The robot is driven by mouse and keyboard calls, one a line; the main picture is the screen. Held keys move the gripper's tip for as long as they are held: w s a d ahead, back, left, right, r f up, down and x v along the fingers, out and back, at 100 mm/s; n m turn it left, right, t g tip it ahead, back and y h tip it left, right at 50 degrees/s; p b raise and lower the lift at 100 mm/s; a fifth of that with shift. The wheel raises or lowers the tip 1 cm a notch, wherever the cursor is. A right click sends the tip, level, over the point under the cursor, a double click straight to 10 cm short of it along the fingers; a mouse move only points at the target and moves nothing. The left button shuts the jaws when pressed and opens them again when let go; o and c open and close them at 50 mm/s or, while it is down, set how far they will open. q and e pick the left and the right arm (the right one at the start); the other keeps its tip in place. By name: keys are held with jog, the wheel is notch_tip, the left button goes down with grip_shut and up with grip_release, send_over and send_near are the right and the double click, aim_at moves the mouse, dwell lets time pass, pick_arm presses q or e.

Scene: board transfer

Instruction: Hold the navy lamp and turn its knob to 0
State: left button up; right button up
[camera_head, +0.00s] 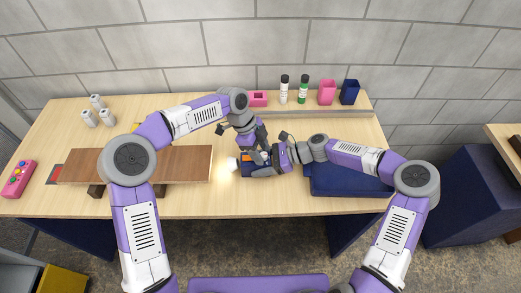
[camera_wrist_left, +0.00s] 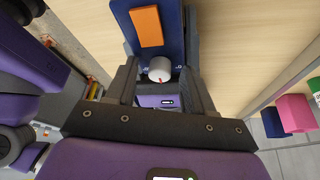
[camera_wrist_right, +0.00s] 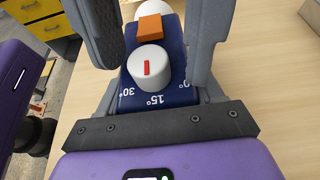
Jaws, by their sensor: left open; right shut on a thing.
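The navy lamp (camera_head: 246,169) is near the middle of the table, its lit white end (camera_head: 232,164) glowing to the left. It has an orange block (camera_wrist_right: 154,26) and a white knob (camera_wrist_right: 148,58) with a red mark. In the right wrist view the mark points toward the 15° label (camera_wrist_right: 155,100); 30° is on the left and 0° on the right. My right gripper (camera_head: 268,160) is shut on the lamp body. My left gripper (camera_head: 252,146) is open above the lamp, its fingers either side of the knob (camera_wrist_left: 160,69) in the left wrist view. I cannot tell if they touch it.
A brown board (camera_head: 190,165) rests on dark blocks at the left. A navy case (camera_head: 345,180) lies right of the lamp. Bottles (camera_head: 284,90), a pink cup (camera_head: 327,92) and a navy cup (camera_head: 349,92) stand along the back. A pink control box (camera_head: 18,178) sits far left.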

pick_arm(q)
grip_shut()
jog(key=shift+n, duration=0.3)
jog(key=n, duration=0.1)
jog(key=n+t, duration=0.1)
jog(key=n, duration=0.1)
jog(key=n+t, duration=0.1)
jog(key=n, duration=0.1)
jog(key=shift+s, duration=0.3)
jog(key=n, duration=0.2)
jog(key=n+t, duration=0.1)
jog(key=n, duration=0.1)
jog(key=n+t, duration=0.1)
jog(key=n, duration=0.1)
jog(key=shift+s+d+y, duration=0.15)
jog(key=shift+s+y, duration=0.1)
jog(key=shift+y, duration=0.05)
jog(key=shift+n, duration=0.3)
grip_release()
jog(key=shift+t, duration=0.3)
